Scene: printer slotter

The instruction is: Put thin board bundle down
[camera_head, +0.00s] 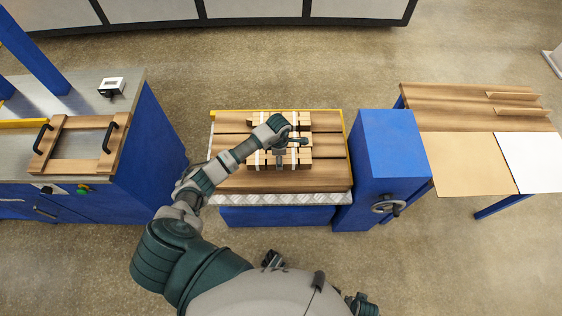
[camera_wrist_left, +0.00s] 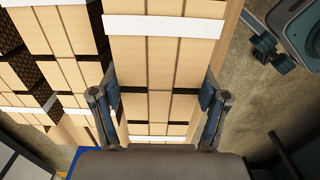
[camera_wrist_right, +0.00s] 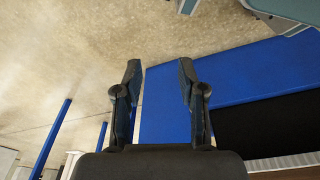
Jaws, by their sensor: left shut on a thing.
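The thin board bundle (camera_wrist_left: 160,65) is a light brown stack of boards with white straps. In the left wrist view it lies between the two fingers of my left gripper (camera_wrist_left: 158,95), which is shut on it. In the head view my left gripper (camera_head: 280,155) is over the strapped bundles (camera_head: 302,163) on the wooden deck, and the hand partly hides them. Whether the held bundle's underside touches the deck cannot be seen. My right gripper (camera_wrist_right: 160,80) is open and empty in the right wrist view, away from the bundles.
The wooden deck (camera_head: 232,183) has a yellow rim and a blue base. A blue cabinet (camera_head: 390,145) with a handwheel (camera_head: 388,207) stands right of it. A blue machine (camera_head: 150,150) with a handled wooden frame (camera_head: 78,143) stands left. A table (camera_head: 440,118) with sheets is far right.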

